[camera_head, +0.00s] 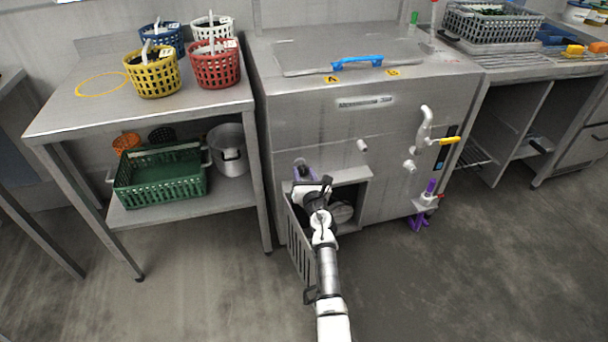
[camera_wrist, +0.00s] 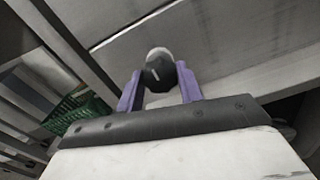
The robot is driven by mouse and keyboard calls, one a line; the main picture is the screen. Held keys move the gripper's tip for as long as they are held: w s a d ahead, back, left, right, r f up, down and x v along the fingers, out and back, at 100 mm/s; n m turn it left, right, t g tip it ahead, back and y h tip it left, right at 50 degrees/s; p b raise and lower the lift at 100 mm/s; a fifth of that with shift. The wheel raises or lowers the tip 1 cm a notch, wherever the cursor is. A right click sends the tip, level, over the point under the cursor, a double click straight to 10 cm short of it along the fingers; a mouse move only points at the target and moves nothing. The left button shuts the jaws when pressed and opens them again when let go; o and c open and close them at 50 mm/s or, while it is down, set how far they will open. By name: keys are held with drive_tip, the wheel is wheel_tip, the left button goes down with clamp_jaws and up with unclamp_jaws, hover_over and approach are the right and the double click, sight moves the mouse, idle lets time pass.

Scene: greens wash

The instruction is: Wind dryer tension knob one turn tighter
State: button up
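The knob (camera_wrist: 160,74) is dark and round with a short white line on its face and a pale part behind it. It lies between the two purple fingertips of my gripper (camera_wrist: 160,82) in the wrist view. The fingers are at its left and right sides, very close; I cannot tell whether both press on it. In the head view my gripper (camera_head: 304,172) is at the lower left front of the steel machine (camera_head: 310,125), by an open compartment.
A slatted panel (camera_head: 301,240) stands out from the open compartment beside my arm. A steel table (camera_head: 75,115) at left bears several baskets, with a green crate (camera_head: 160,187) on its lower shelf. A pipe with a yellow handle (camera_head: 449,140) is at the machine's right. Floor at right is clear.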

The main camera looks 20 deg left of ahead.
drive_tip(key=shift+c, duration=0.7)
drive_tip(key=shift+m, duration=0.3)
